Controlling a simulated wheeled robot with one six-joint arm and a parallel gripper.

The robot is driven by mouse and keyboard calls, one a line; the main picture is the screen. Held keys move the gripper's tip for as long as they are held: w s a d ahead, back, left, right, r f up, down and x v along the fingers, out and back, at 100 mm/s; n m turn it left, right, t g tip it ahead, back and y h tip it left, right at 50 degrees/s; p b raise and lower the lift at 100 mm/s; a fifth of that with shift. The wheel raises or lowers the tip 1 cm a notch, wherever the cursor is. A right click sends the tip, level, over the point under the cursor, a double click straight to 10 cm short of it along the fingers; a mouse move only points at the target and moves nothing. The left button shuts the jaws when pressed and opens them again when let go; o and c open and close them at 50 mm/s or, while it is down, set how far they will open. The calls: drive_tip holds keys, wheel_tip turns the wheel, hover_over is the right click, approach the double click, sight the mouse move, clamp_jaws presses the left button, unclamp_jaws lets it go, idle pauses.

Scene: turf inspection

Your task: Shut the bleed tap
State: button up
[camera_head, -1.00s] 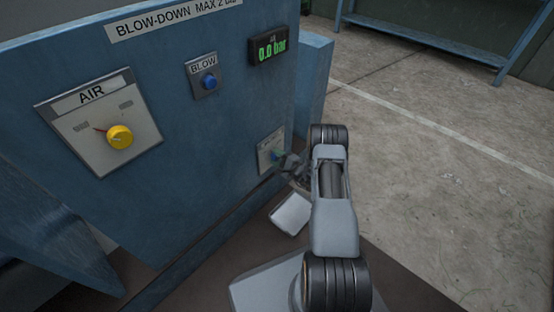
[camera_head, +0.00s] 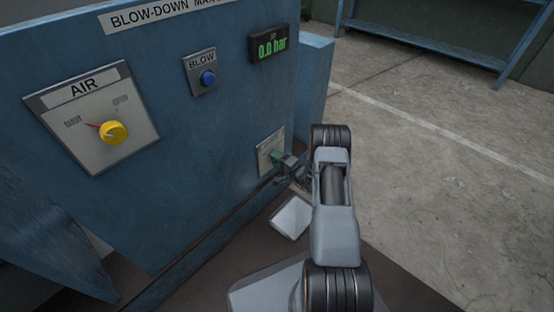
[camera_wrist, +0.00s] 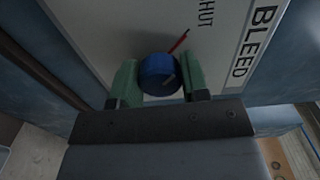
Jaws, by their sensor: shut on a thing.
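The bleed tap is a round blue knob (camera_wrist: 158,73) with a red pointer, on a pale plate (camera_wrist: 110,30) lettered BLEED and SHUT. In the wrist view the pointer slants up and right, its tip close to the word SHUT. My gripper (camera_wrist: 161,82) has its two green pads on either side of the knob and is shut on it. In the head view my gripper (camera_head: 281,162) reaches the small plate (camera_head: 264,148) low on the blue panel's right side. The knob is hidden there behind my gripper.
The blue panel (camera_head: 180,150) also bears a yellow AIR knob (camera_head: 113,132), a blue BLOW button (camera_head: 208,77) and a display (camera_head: 274,44) reading 0.0 bar. A blue bench (camera_head: 430,40) stands at the back right. The concrete floor (camera_head: 450,150) on the right is clear.

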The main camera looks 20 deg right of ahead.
drive_tip(key=shift+w+d+r, duration=0.15)
drive_tip(key=shift+d+r, duration=0.05)
drive_tip(key=shift+d, duration=0.05)
drive_tip(key=o, duration=0.7)
drive_tip(key=shift+o, duration=1.1)
drive_tip(key=shift+a+f, duration=0.1)
drive_tip(key=shift+a, duration=0.05)
drive_tip(key=p+v, duration=0.4)
drive_tip(key=v, duration=1)
drive_tip(key=shift+a, duration=0.15)
